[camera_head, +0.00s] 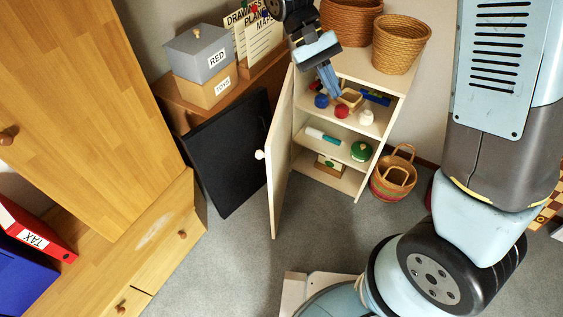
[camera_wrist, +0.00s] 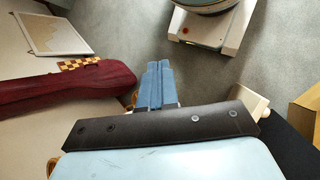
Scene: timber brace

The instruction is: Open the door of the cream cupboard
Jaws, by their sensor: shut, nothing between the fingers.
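The cream cupboard (camera_head: 343,146) stands against the back wall with its door (camera_head: 281,155) swung wide open to the left. A white knob (camera_head: 260,154) sits on the door's outer face. Small items show on the shelves inside. My gripper (camera_head: 333,90) is shut and empty in the head view, in front of the cupboard's upper opening and right of the door's top. In the wrist view its blue fingers (camera_wrist: 158,84) lie together, pointing out over the grey floor. The cupboard's interior does not show clearly there.
Two wicker baskets (camera_head: 400,43) stand on the cupboard top. A striped basket (camera_head: 393,178) is on the floor to its right. A black panel (camera_head: 227,152) leans left of the door. Wooden drawers (camera_head: 167,243) stand at the left.

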